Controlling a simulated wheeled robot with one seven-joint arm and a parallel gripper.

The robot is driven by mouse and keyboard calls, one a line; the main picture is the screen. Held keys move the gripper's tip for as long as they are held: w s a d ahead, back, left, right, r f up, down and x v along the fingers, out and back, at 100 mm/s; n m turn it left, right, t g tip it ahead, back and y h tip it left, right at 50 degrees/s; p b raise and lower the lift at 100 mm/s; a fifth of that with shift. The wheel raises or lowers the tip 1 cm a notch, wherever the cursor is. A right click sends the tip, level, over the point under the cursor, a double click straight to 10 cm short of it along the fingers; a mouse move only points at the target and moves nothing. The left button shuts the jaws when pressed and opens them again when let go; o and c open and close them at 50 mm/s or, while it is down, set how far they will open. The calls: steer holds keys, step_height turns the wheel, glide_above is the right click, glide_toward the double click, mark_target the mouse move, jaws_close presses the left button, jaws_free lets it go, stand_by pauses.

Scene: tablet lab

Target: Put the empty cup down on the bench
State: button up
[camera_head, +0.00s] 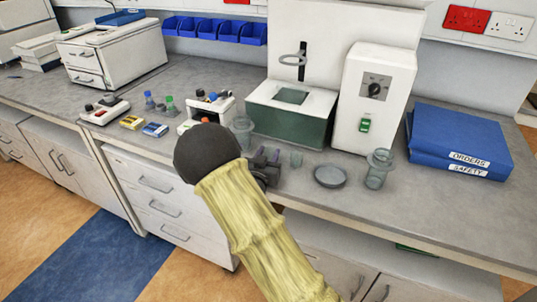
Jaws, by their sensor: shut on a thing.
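My gripper (268,155) is over the front part of the bench (440,208), left of centre, with my arm reaching in from below. A small clear cup (296,160) shows just right of its fingertips and looks empty. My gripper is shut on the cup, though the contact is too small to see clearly. I cannot tell whether the cup's base touches the bench top.
A glass vessel (241,128) stands behind my gripper. A round grey dish (330,176) and a glass jar (377,168) stand to the right. A white and green machine (290,120) and blue binders (458,142) are behind. The front right bench is clear.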

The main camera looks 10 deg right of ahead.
steer(key=o, duration=0.8)
steer(key=shift+w, duration=0.1)
steer(key=shift+c, duration=0.2)
steer(key=shift+d, duration=0.25)
steer(key=shift+a+r, duration=0.15)
steer(key=shift+a, duration=0.2)
steer(key=b+v, duration=0.1)
steer(key=v, duration=1.1)
steer(key=shift+s, duration=0.2)
